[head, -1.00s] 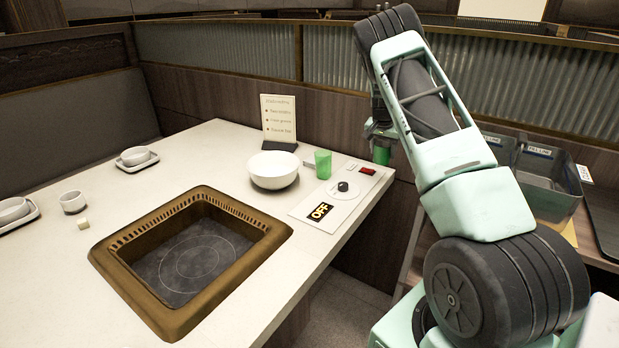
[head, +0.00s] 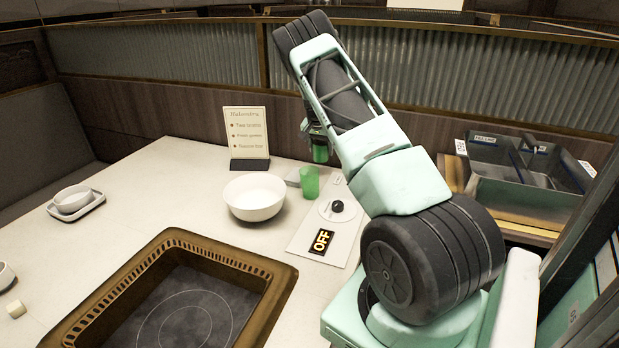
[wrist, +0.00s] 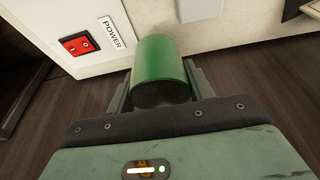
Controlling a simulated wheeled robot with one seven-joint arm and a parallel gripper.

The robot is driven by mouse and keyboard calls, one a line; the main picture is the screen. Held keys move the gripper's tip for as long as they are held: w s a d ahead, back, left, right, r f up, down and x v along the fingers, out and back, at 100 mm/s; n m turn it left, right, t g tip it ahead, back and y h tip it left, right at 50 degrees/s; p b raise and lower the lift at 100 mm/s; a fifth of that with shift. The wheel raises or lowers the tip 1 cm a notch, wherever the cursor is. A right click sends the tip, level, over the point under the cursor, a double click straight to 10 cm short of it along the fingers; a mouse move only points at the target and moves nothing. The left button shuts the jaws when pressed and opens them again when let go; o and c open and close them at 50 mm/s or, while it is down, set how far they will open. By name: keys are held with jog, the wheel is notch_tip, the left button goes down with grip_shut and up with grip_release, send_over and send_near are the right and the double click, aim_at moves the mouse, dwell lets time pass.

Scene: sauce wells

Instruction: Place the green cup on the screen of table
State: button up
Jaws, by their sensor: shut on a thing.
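My gripper (wrist: 160,88) is shut on a green cup (wrist: 162,58), which fills the space between its fingers in the wrist view. In the head view my gripper (head: 316,132) hangs near the table's back right edge with the held cup (head: 321,153) below it, partly hidden by my arm. A second green cup (head: 309,183) stands upright on the table, close to the held one in the picture. A small black screen reading OFF (head: 321,241) lies on a pale panel in front of the standing cup.
A white bowl (head: 255,197) and a sign on a dark stand (head: 247,140) are left of the standing cup. A round black knob (head: 337,206) sits behind the screen. A red power switch (wrist: 78,43) shows in the wrist view. A sunken hotplate (head: 190,310) is at front.

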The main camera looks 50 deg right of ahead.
jog(key=shift+f+p, duration=0.35)
jog(key=shift+f, duration=3.15)
jog(key=shift+f, duration=0.15)
jog(key=o, duration=1.1)
